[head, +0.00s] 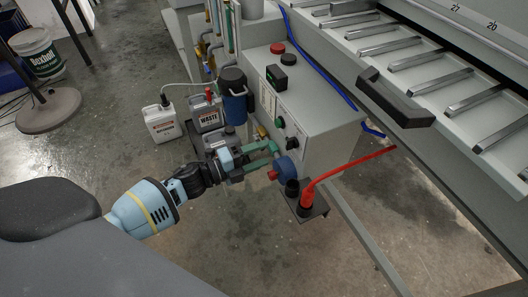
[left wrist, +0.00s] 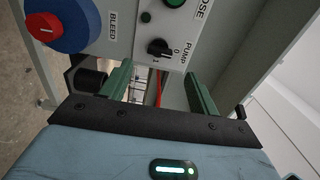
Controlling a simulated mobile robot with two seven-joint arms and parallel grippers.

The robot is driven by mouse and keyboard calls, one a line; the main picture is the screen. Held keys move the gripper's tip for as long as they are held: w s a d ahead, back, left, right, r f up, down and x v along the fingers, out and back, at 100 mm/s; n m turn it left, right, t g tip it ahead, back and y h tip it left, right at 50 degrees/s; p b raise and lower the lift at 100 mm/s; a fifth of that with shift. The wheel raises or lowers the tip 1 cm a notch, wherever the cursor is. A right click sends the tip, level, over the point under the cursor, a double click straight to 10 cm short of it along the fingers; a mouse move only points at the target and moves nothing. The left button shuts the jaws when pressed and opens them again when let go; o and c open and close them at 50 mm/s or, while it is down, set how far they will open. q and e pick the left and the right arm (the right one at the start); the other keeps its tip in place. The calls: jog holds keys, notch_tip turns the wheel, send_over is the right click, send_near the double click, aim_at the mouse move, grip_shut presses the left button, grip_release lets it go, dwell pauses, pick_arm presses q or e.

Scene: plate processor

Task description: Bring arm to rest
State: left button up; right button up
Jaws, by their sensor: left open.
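My left gripper (head: 266,156) is in the middle of the head view, at the end of my light-blue arm that comes in from the lower left. Its green fingers are apart with nothing held between them. In the left wrist view the gripper (left wrist: 160,84) also shows spread, below the black PUMP switch (left wrist: 158,48) on a grey control box (head: 318,112). The blue and red BLEED knob (head: 284,170) is close to the fingertips; I cannot tell whether they touch. My right gripper is not in view.
A red hose (head: 350,168) runs from a bracket beside the box. A blue cylinder (head: 235,100), a WASTE container (head: 208,116) and a white jug (head: 162,122) stand behind the gripper. A slotted plate rack (head: 440,75) fills the upper right. Open floor (head: 240,240) lies in front.

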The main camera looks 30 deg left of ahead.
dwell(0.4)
